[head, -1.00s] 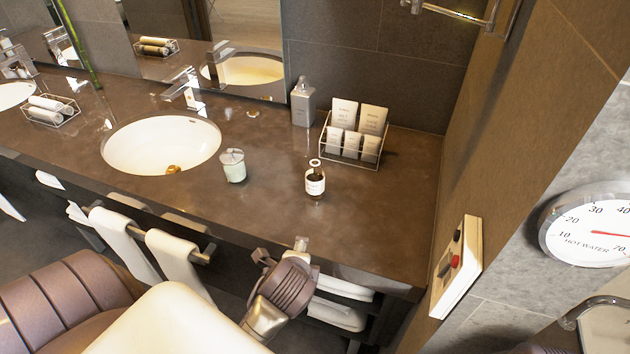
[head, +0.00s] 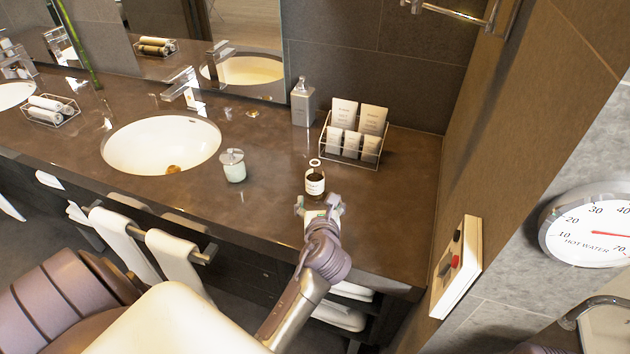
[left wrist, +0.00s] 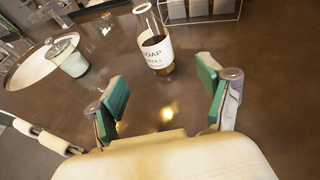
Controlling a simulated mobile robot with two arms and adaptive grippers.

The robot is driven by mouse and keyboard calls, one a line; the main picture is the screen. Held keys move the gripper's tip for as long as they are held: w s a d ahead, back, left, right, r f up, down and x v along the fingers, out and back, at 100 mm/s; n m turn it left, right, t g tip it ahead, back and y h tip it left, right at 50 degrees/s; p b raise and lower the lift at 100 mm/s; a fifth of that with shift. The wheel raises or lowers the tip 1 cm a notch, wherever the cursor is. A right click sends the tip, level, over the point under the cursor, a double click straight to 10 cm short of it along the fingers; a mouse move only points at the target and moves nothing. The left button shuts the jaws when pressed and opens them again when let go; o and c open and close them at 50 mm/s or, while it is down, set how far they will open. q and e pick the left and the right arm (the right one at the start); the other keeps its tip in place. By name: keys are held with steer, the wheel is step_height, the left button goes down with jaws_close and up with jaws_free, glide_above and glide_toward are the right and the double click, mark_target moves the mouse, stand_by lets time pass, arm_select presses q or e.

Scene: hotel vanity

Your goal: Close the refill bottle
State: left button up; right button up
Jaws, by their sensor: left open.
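In the left wrist view the bottle (left wrist: 156,47) shows a clear neck and label text reading "SOAP". A pale ring shows at its top in the head view; I cannot tell whether this is the rim or a lid. My left gripper (head: 319,204) is open and empty, just in front of the bottle. Its green-padded fingers (left wrist: 162,86) are apart, with the bottle beyond them and no contact visible. My right gripper is not in view.
A pale green jar (head: 234,170) stands left of the bottle, beside the sink (head: 150,146). Behind are a wire rack of white packets (head: 326,146) and a grey dispenser (head: 303,106). Towels hang below the counter front. Counter right of the bottle is clear.

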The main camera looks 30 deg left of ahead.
mark_target(315, 185)
arm_select(q)
steer(key=x, duration=0.7)
steer(key=shift+p, duration=0.3)
steer(key=shift+s, duration=0.1)
steer(key=shift+a+p+x, duration=0.25)
steer(key=shift+p+x, duration=0.1)
steer(key=shift+x, duration=2.25)
steer(key=shift+s+r, duration=0.1)
steer(key=c, duration=1.3)
